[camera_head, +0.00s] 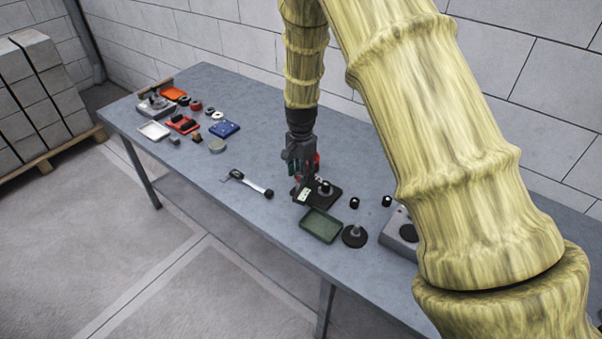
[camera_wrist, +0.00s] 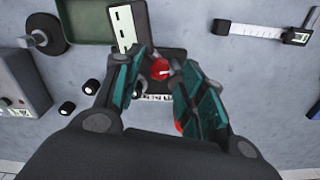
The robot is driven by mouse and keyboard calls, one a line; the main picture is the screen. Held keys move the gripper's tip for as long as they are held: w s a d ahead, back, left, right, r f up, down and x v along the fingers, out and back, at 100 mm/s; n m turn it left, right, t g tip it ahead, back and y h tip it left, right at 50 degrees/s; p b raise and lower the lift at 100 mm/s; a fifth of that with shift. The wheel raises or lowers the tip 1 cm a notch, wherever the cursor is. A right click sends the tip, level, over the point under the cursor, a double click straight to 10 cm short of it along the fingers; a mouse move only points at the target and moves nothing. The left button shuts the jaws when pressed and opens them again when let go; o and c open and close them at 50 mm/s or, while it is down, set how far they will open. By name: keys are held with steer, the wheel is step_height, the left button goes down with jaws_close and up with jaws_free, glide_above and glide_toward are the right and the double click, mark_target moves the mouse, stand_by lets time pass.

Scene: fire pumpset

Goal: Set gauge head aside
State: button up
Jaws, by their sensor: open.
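My gripper (camera_head: 300,188) points down at the table near a black base plate (camera_head: 327,201). In the wrist view my gripper (camera_wrist: 162,68) is open, with its teal-faced fingers apart on either side of a small round red part (camera_wrist: 160,70), perhaps the gauge head. I cannot tell whether the fingers touch it. A pale block with dark slots (camera_wrist: 123,28) lies close by the left fingertip. It also shows in the head view (camera_head: 304,194). The base plate is partly hidden by the fingers in both views.
A green tray (camera_head: 321,226) lies just in front of the plate, with a round black stand (camera_head: 355,237) to its right. A caliper-like tool (camera_head: 248,183) lies to the left. Small black cylinders (camera_head: 354,203) and a grey box (camera_head: 398,234) are at the right.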

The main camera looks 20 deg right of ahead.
step_height(320, 180, up, 11)
steer(key=shift+r, duration=0.15)
steer(key=shift+r, duration=0.1)
stand_by(0.6)
